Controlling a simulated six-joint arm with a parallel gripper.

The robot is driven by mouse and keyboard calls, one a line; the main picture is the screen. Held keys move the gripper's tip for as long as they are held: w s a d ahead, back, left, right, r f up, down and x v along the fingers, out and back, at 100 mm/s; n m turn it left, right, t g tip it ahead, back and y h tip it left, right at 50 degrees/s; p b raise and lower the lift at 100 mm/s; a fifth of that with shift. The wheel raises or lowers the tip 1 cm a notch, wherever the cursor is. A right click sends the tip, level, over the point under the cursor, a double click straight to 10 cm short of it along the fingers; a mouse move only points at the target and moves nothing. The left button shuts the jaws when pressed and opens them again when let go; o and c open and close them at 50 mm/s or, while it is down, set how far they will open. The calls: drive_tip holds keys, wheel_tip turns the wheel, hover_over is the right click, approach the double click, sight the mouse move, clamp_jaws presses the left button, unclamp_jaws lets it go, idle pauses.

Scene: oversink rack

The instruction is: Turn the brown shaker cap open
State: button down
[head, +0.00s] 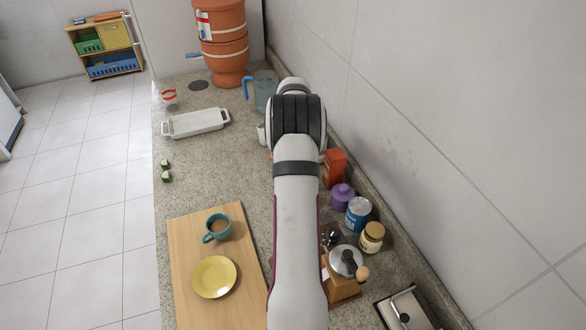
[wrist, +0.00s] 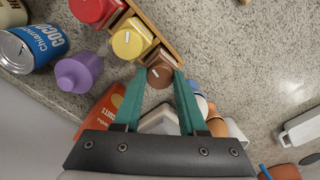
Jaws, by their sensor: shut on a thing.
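The brown shaker cap (wrist: 160,77) is at the end of a row of shakers in the wrist view, with a short pale mark on its top. My gripper (wrist: 158,76) has its two teal fingers on either side of this cap and is shut on it. Beside it in the row are a yellow cap (wrist: 128,43) and a red cap (wrist: 92,10), each with a pale mark. In the head view my arm hides the gripper and the shakers.
A wooden rack (wrist: 150,27) runs along the shakers. A purple container (wrist: 78,73), a blue can (wrist: 35,47) and an orange box (wrist: 101,112) stand close by.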

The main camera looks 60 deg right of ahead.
drive_tip(key=shift+n, duration=1.5)
idle(1.8)
drive_tip(key=c, duration=0.7)
unclamp_jaws()
drive_tip(key=shift+r, duration=0.1)
wheel_tip(320, 180, up, 16)
drive_tip(key=shift+f, duration=0.15)
